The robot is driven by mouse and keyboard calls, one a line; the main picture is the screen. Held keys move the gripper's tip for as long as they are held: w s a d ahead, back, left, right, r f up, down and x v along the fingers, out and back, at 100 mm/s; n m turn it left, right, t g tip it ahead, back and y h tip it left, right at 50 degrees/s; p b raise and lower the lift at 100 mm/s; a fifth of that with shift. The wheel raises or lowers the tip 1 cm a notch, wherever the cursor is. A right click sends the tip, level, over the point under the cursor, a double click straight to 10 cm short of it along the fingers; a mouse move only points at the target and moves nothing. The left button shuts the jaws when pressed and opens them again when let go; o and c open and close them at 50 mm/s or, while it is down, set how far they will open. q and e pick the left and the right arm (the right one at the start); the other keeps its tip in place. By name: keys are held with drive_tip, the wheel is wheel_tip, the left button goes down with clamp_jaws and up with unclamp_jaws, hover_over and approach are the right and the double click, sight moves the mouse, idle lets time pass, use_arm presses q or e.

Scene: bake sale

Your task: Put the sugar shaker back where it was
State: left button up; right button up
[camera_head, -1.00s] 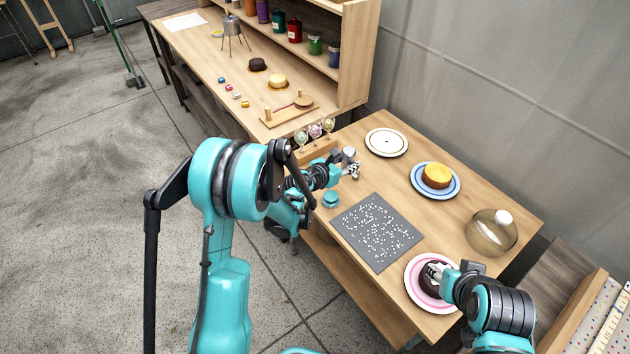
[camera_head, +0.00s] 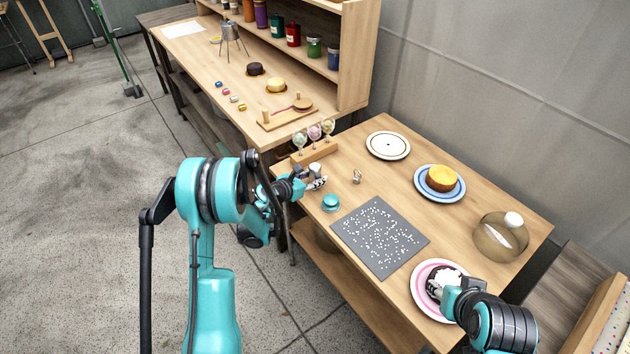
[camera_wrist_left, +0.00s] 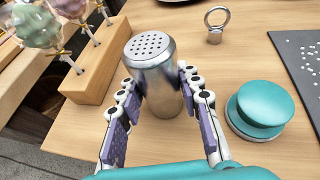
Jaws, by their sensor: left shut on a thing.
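The sugar shaker (camera_head: 314,170) is a metal cylinder with a perforated top. It also shows in the left wrist view (camera_wrist_left: 152,62), a little tilted between the fingers. My left gripper (camera_head: 317,181) is shut on it, at the table's left edge beside the wooden stand of lollipops. I cannot tell whether its base touches the table. My right gripper (camera_head: 438,290) is at the cake on the pink-rimmed plate (camera_head: 421,299); its fingers are unclear there.
A teal round lidded thing (camera_head: 331,202) and a metal ring tool (camera_head: 356,177) stand near the shaker. The lollipop stand (camera_head: 314,152) is close on the left. A grey speckled mat (camera_head: 380,238) lies mid-table. Plates and a glass dome (camera_head: 500,238) stand further right.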

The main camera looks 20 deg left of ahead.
use_arm(q)
drive_tip(key=shift+r, duration=0.15)
drive_tip(key=o, duration=1.2)
drive_tip(key=shift+f, duration=0.2)
drive_tip(key=shift+r, duration=0.15)
